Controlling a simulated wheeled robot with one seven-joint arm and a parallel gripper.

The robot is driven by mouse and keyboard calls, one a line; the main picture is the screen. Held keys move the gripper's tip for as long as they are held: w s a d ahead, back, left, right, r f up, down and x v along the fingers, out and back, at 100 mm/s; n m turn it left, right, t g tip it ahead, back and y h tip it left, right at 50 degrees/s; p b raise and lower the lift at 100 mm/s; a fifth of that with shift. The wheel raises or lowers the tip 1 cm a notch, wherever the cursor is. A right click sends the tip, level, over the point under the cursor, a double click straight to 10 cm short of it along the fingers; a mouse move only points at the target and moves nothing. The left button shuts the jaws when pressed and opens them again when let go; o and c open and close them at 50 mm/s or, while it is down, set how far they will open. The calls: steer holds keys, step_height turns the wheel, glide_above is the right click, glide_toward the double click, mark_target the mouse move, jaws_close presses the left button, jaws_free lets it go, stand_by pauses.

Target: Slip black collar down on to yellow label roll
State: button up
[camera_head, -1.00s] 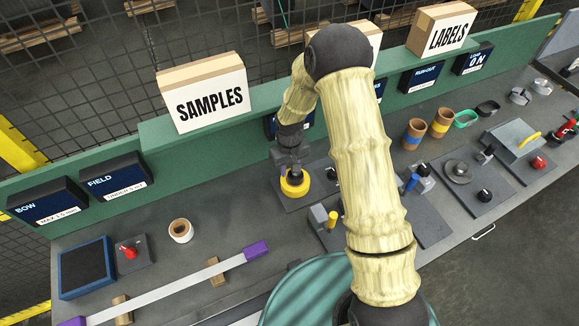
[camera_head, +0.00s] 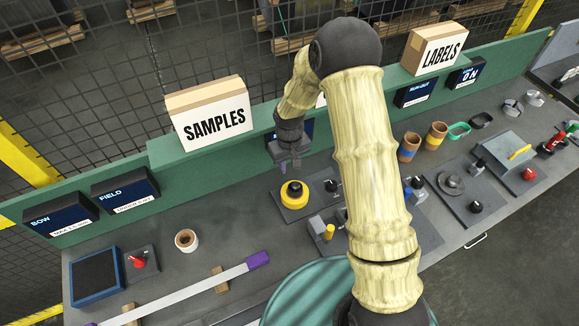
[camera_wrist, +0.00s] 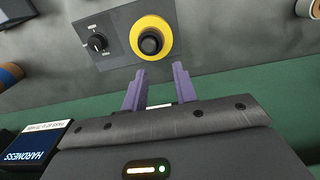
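The yellow label roll (camera_head: 291,201) lies flat on a dark grey plate in the head view; it also shows at the top of the wrist view (camera_wrist: 169,24). A round black piece (camera_wrist: 151,42), which looks like the black collar, sits in the middle of the roll, with the yellow visible all around it. Whether it is fully seated I cannot tell. My gripper (camera_head: 289,168) is above and behind the roll, apart from it. In the wrist view its two purple fingers (camera_wrist: 159,84) are spread, with nothing between them.
A black knob (camera_wrist: 97,43) stands on the same plate beside the roll. The green back panel (camera_head: 172,208) and the SAMPLES box (camera_head: 212,122) are close behind the arm. A grey block with a yellow peg (camera_head: 329,232) stands in front of the plate.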

step_height(320, 180, up, 8)
steer(key=p, duration=0.4)
stand_by(0.9)
